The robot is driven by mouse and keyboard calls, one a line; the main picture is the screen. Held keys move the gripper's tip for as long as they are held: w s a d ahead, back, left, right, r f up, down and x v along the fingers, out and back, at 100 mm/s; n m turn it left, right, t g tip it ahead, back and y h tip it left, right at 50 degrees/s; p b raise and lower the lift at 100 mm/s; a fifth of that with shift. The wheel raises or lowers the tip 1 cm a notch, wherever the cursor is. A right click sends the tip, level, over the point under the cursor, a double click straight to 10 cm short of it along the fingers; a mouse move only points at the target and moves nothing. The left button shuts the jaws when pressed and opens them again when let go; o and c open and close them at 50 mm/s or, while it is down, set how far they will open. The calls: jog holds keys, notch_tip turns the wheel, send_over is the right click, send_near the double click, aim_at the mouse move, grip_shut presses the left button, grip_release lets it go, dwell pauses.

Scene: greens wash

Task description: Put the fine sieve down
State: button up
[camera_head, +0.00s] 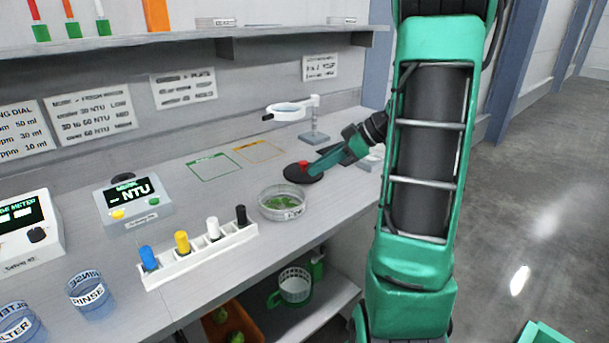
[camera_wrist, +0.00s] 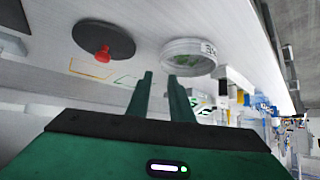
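A white mesh-walled basket with a green handle (camera_head: 295,286), which looks like the fine sieve, stands on the shelf under the counter. I cannot tell from its label. My gripper (camera_head: 314,169) is above the counter, beside a black disc with a red knob (camera_head: 291,174). In the wrist view, my gripper (camera_wrist: 160,76) shows two green fingers apart with nothing between them. The black disc (camera_wrist: 85,38) lies to their left there, and a clear round dish with greens (camera_wrist: 188,48) lies beyond the fingertips to the right.
The clear dish (camera_head: 283,214) stands near the counter's front edge. A white rack (camera_head: 200,256) with coloured-top bottles is left of it. Green and orange outlined areas (camera_head: 212,166) on the counter are empty. A magnifier on a stand (camera_head: 314,136) is at the back.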

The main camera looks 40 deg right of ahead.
jog(key=s+a+m+g+h, duration=0.1)
jog(key=s+a+m, duration=0.1)
jog(key=s, duration=0.1)
jog(key=s+a+f+m+g+h, duration=0.1)
jog(key=s+a+m+g, duration=0.1)
jog(key=s+a, duration=0.1)
jog(key=s+a+f+m+g, duration=0.1)
jog(key=s+a+m, duration=0.1)
jog(key=s, duration=0.1)
jog(key=shift+s+a+f+h, duration=0.2)
jog(key=shift+a+h, duration=0.1)
jog(key=shift+h, duration=0.1)
jog(key=s+a+f+m+g+h, duration=0.1)
jog(key=s+m+g, duration=0.1)
jog(key=s, duration=0.5)
jog(key=s+a+m+g+h, duration=0.1)
jog(key=s+m+g, duration=0.1)
jog(key=s+m, duration=0.3)
jog(key=s, duration=0.3)
jog(key=shift+s+a+f+m+h, duration=0.25)
jog(key=shift+s+f+m+h, duration=0.05)
jog(key=shift+f+h, duration=0.1)
